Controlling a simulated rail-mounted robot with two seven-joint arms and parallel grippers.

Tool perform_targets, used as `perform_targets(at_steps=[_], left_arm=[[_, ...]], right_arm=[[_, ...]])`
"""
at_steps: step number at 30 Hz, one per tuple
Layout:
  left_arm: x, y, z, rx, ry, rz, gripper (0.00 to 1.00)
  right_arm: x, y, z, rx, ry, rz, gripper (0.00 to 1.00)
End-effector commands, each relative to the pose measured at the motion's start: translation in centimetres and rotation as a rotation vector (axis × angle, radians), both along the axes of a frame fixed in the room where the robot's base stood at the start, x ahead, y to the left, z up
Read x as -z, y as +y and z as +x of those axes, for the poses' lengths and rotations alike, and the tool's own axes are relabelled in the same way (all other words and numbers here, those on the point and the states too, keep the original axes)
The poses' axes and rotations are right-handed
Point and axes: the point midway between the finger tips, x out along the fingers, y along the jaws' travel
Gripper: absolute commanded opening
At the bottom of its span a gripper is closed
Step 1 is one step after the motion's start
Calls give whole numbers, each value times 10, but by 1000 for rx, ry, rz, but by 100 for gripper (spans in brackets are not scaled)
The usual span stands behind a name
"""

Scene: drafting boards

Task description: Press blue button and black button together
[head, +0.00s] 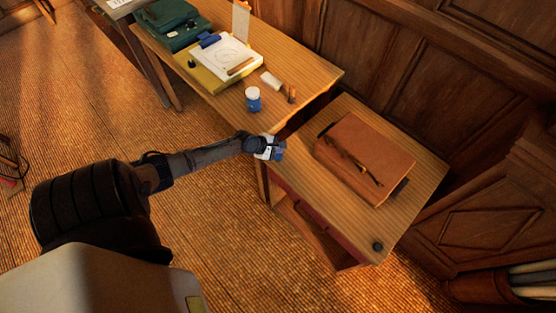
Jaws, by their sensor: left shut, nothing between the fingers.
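My left gripper (269,149) is at the left front corner of the right-hand desk, shut and empty. A small blue patch (280,152) shows right at its fingertips. It looks like the blue button, mostly hidden by the gripper, and I cannot tell whether they touch. The black button (377,246) is a small dark round piece near the right front corner of the same desk, with nothing over it. My right gripper is not in view.
A brown leather case (362,160) lies on the right-hand desk (405,205). The left-hand table (217,98) holds a blue-labelled jar (253,99), a yellow board (214,84) with paper, and a green case (172,22). The front strip of desk between the corners is clear.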

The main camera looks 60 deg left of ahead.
Motion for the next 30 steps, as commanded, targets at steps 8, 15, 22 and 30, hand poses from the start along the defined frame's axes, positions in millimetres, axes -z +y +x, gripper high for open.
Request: perform_targets(at_steps=[8,15,22,30], left_arm=[[23,0,0,-1,0,-1,0],[23,0,0,-1,0,-1,0],[23,0,0,-1,0,-1,0],[23,0,0,-1,0,-1,0]], right_arm=[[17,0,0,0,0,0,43],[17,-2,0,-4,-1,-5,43],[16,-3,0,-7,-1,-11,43],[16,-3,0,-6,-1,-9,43]])
